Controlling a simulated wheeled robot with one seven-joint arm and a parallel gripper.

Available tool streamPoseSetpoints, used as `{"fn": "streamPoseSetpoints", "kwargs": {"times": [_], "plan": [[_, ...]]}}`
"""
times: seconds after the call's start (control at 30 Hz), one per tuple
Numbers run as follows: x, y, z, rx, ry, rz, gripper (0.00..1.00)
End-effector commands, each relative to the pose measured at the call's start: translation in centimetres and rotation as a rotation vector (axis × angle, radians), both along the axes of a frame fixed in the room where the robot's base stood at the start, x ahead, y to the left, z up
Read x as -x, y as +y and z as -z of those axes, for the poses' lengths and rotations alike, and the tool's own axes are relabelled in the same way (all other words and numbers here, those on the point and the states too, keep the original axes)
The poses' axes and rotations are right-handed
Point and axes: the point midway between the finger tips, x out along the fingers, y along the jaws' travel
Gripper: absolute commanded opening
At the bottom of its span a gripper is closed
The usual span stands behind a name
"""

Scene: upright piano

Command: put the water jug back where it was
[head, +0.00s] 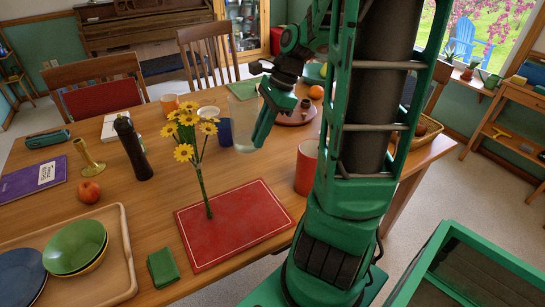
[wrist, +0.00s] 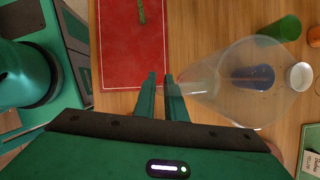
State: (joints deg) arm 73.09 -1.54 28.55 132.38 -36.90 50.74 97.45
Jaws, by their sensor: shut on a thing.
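The water jug (head: 243,122) is clear and colourless, and looks roughly upright in the head view. My gripper (head: 264,122) is at its right side, shut on it. In the wrist view my two green fingertips (wrist: 160,80) meet the narrow, handle-like left end of the jug (wrist: 238,85). A blue cup (wrist: 252,78) shows through the glass there. In the head view the jug is over the wooden table, behind the red mat; I cannot tell whether its base touches the table.
Yellow flowers (head: 186,138) rise above the red mat (head: 236,228). The blue cup (head: 225,131) is left of the jug, an orange-red cup (head: 306,168) to its right. A dark pepper mill (head: 131,150) stands left. Bare wood (head: 165,205) lies left of the mat.

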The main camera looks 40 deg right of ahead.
Motion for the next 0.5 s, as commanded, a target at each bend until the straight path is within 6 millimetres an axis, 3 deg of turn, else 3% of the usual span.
{"fn": "streamPoseSetpoints", "kwargs": {"times": [0.17, 0.5], "plan": [[0.2, -0.7, 0.6, -0.004, 0.001, 0.039, 0.00], [-0.2, -6.5, 4.1, -0.006, 0.000, 0.039, 0.00]]}}
